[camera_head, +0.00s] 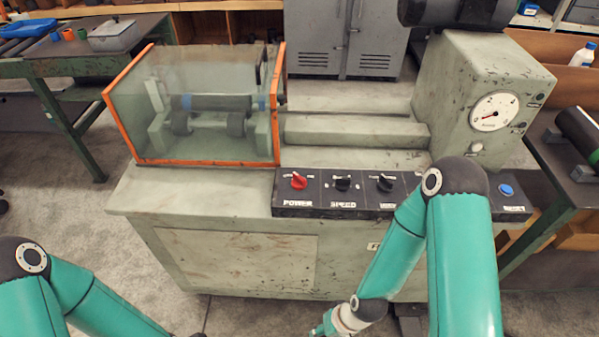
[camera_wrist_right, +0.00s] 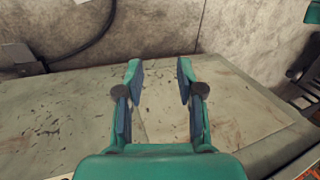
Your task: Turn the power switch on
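The red power switch (camera_head: 299,181) is a knob at the left end of the black control panel (camera_head: 325,205) on the front of the machine, above the label POWER. Two black knobs, the speed knob (camera_head: 342,183) and another (camera_head: 385,183), sit to its right. My right arm crosses in front of the panel's right part, and its wrist is low in front of the machine, away from the switch. In the right wrist view my right gripper (camera_wrist_right: 158,85) is open with nothing between its fingers. My left arm is at the lower left; its gripper is out of frame.
An orange-framed clear guard (camera_head: 200,110) covers the rollers at the machine's left. A dial gauge (camera_head: 493,112) and a blue button (camera_head: 506,190) are at the right. Green-legged benches stand on both sides. The space before the power switch is clear.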

